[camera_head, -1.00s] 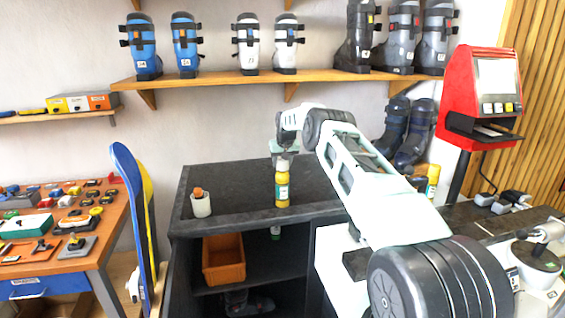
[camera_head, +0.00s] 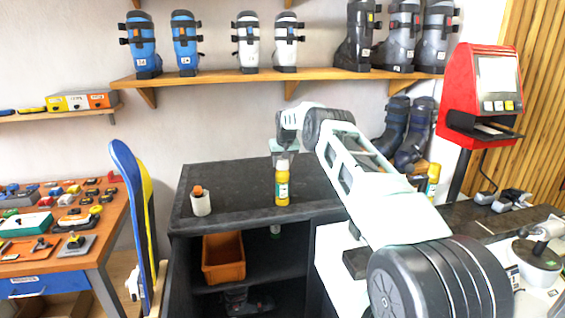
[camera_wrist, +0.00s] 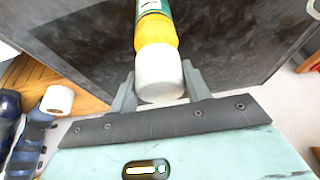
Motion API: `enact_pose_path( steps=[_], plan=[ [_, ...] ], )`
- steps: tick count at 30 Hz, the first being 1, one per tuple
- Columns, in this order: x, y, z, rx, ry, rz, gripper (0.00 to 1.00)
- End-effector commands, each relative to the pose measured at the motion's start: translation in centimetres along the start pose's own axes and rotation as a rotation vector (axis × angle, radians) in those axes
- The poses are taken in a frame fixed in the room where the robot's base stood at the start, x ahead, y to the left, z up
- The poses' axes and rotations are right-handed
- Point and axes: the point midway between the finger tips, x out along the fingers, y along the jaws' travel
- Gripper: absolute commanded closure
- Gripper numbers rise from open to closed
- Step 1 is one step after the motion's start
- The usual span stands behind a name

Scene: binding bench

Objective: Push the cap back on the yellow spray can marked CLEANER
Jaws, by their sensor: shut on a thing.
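The yellow spray can (camera_head: 282,187) stands upright on the dark bench top, with a green and white label whose words are too small to read. Its white cap (camera_head: 282,163) is at its top. In the wrist view the white cap (camera_wrist: 159,72) lies between the two fingers of my gripper (camera_wrist: 160,92), in line with the yellow can body (camera_wrist: 156,30). My gripper is shut on the cap, above the can. I see no clear gap between cap and can, but cannot tell how firmly the cap sits.
Another yellow container (camera_head: 432,181) is at the right, beyond my arm. An orange bin (camera_head: 223,260) sits on the shelf below. The bench top around the can is mostly clear.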

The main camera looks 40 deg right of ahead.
Motion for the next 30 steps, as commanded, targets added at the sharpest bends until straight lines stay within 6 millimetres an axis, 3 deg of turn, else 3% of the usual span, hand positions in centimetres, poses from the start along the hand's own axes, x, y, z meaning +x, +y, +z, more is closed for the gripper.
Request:
enact_pose_path(
  steps=[29, 30],
  plan=[
    [0.77, -0.04, 0.35, 0.0, 0.0, -0.001, 0.74],
    [0.77, -0.04, 0.34, 0.0, 0.0, -0.001, 0.47]
  ],
)
